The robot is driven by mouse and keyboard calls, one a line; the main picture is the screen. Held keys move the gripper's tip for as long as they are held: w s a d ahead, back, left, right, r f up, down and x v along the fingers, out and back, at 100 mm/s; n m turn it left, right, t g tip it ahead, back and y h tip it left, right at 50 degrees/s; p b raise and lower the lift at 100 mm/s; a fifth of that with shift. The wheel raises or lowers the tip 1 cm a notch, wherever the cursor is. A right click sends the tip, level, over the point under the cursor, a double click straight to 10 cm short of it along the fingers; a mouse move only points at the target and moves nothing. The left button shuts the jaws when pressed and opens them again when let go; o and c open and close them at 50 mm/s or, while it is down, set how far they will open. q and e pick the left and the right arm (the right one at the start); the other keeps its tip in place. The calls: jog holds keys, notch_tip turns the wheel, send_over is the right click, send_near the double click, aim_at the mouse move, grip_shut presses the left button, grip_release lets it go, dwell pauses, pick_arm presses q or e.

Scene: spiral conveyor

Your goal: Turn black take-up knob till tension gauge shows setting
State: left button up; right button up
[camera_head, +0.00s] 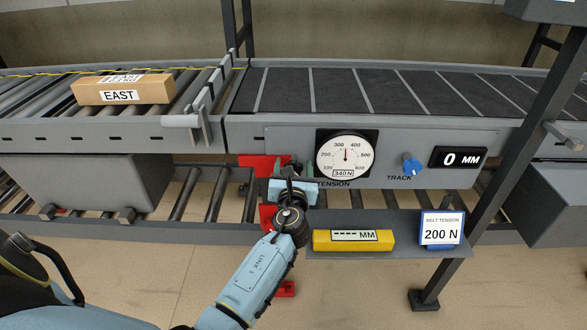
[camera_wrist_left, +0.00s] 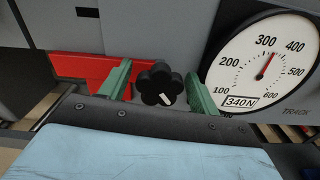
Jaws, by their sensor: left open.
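The black take-up knob (camera_wrist_left: 158,82), lobed with a white mark, sits on the front of the conveyor in the left wrist view. In the head view it is largely hidden by my left gripper (camera_head: 294,172). The gripper's green fingers are open (camera_wrist_left: 160,88), one on each side of the knob, with visible gaps. The tension gauge (camera_head: 346,150) is a round white dial whose readout says 340 N; it also shows in the left wrist view (camera_wrist_left: 262,65). A card (camera_head: 441,229) reads "BELT TENSION 200 N". My right gripper is not in view.
A blue track knob (camera_head: 411,164) and a "0 MM" display (camera_head: 458,158) are right of the gauge. A yellow gauge block (camera_head: 353,240) lies on the shelf below. A red plate (camera_head: 262,161) is behind the gripper. A carton marked EAST (camera_head: 122,89) rests on rollers at left.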

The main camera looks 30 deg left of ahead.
pick_arm(q)
jog(key=c, duration=1)
jog(key=shift+o, duration=0.2)
